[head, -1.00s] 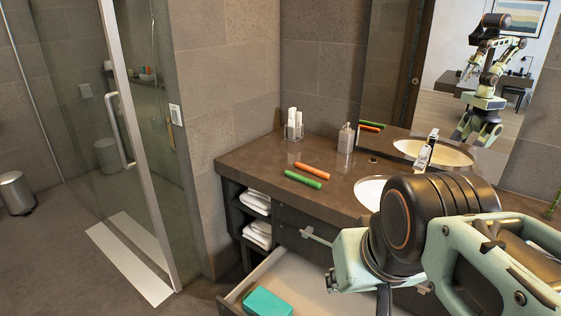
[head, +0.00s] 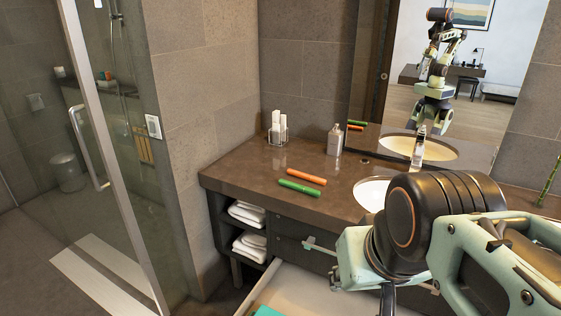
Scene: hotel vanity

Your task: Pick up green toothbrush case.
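The green toothbrush case (head: 299,188) lies flat on the brown vanity counter (head: 235,170), near its front edge. An orange case (head: 306,177) lies just behind it, roughly parallel and apart from it. My arm fills the lower right of the head view, in front of the counter and to the right of the green case. The gripper end hangs at the bottom edge; only a small dark part shows, and its fingertips are out of the picture. Nothing touches the green case.
An open drawer (head: 300,290) juts out below the counter, with a teal item (head: 267,311) inside. A soap dispenser (head: 335,140), a holder with white bottles (head: 277,128), a sink (head: 370,192) and a faucet (head: 420,147) stand behind or beside the cases. Towels (head: 248,214) fill the left shelves.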

